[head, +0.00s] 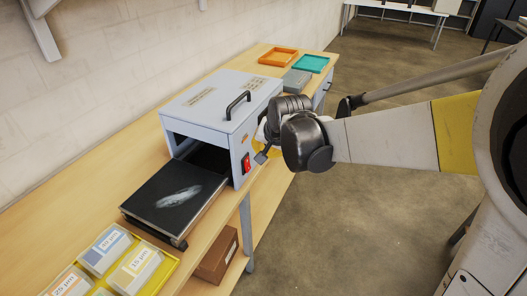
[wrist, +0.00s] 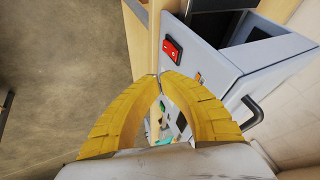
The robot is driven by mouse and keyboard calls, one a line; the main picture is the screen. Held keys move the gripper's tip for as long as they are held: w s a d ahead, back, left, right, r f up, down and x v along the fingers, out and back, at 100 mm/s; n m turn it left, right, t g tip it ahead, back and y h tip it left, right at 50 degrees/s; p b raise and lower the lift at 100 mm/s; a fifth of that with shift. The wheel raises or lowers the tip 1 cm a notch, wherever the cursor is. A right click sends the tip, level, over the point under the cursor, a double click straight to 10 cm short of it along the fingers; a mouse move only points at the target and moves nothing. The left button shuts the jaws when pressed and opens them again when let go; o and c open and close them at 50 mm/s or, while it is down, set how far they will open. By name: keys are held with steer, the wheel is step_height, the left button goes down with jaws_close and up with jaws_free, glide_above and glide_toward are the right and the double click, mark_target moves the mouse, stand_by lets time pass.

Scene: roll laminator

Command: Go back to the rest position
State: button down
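The roll laminator (head: 215,100) is a grey-white box with a black handle on its lid, standing on the wooden bench. Its red rocker switch (head: 246,162) is on the side facing the room and also shows in the wrist view (wrist: 173,49). My gripper (wrist: 158,76) has two yellow curved fingers whose tips meet with nothing seen between them. It is close to the switch side of the laminator. In the head view my dark wrist hides most of the gripper. Whether it touches the laminator cannot be told.
A black plate with a pale smear (head: 175,196) sits at the laminator's open front. A yellow tray (head: 158,274) holds several labelled boxes. Orange (head: 278,57) and teal (head: 311,63) trays stand at the far end. A brown box (head: 216,254) sits below.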

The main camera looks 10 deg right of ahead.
steer(key=shift+s+r, duration=0.1)
steer(key=shift+r, duration=0.05)
steer(key=s+d+n+b, duration=0.2)
steer(key=s+d, duration=0.1)
steer(key=s, duration=0.9)
steer(key=s+d+f+n+h+b, duration=0.1)
steer(key=s+d+n+b, duration=0.1)
steer(key=s, duration=1)
steer(key=shift+s+d+n, duration=0.35)
steer(key=shift+d+n, duration=0.35)
steer(key=shift+d, duration=0.2)
